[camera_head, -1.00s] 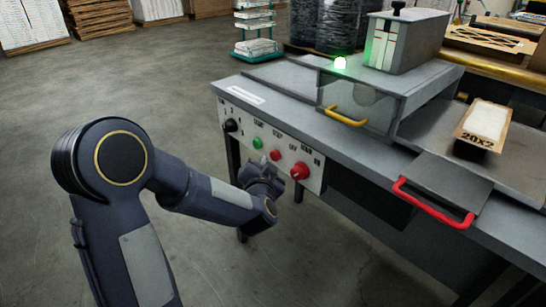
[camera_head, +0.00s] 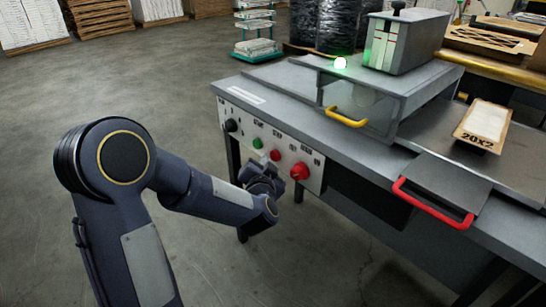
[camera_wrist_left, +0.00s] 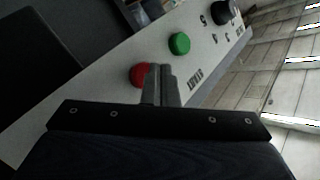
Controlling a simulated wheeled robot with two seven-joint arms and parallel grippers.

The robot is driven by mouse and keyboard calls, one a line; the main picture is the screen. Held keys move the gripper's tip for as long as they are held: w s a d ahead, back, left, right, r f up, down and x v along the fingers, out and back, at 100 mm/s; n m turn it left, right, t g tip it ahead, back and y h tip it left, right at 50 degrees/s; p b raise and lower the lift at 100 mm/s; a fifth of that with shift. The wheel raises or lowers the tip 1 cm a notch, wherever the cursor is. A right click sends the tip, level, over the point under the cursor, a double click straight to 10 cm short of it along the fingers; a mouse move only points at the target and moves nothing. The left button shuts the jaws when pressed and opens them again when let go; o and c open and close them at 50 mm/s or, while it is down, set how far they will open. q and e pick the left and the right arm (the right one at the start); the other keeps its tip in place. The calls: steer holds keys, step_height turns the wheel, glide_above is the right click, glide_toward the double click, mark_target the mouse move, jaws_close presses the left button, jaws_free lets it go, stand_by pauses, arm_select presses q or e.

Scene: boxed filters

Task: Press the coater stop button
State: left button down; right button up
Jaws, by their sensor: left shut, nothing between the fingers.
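The control panel (camera_head: 312,172) on the front of the coater bench carries a small red button (camera_head: 275,155), with a green button (camera_head: 257,143) to its left and a large red knob (camera_head: 299,171) to its right. My left gripper (camera_head: 271,170) is shut and empty, just below the small red button. In the left wrist view, the closed fingertips (camera_wrist_left: 160,70) overlap one side of the red button (camera_wrist_left: 138,75); the green button (camera_wrist_left: 179,43) lies beyond. I cannot tell whether the fingertips touch the red button. My right gripper is out of view.
A black knob (camera_head: 231,125) sits at the panel's left end. A green-white lamp (camera_head: 340,62) glows on the machine. A boxed filter (camera_head: 482,127) lies on the bench. The floor at left is clear.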

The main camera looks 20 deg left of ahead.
arm_select(q)
steer(key=shift+w+d, duration=0.1)
steer(key=shift+w, duration=0.2)
steer(key=shift+w+d, duration=0.2)
steer(key=shift+w, duration=0.3)
stand_by(0.6)
steer(key=shift+s, duration=0.2)
steer(key=shift+s+a, duration=0.35)
steer(key=shift+s, duration=0.35)
steer(key=shift+s+a, duration=0.3)
steer(key=shift+s, duration=0.45)
steer(key=shift+s+a, duration=0.35)
steer(key=shift+s, duration=0.45)
steer(key=shift+s+a, duration=0.3)
steer(key=shift+s, duration=0.45)
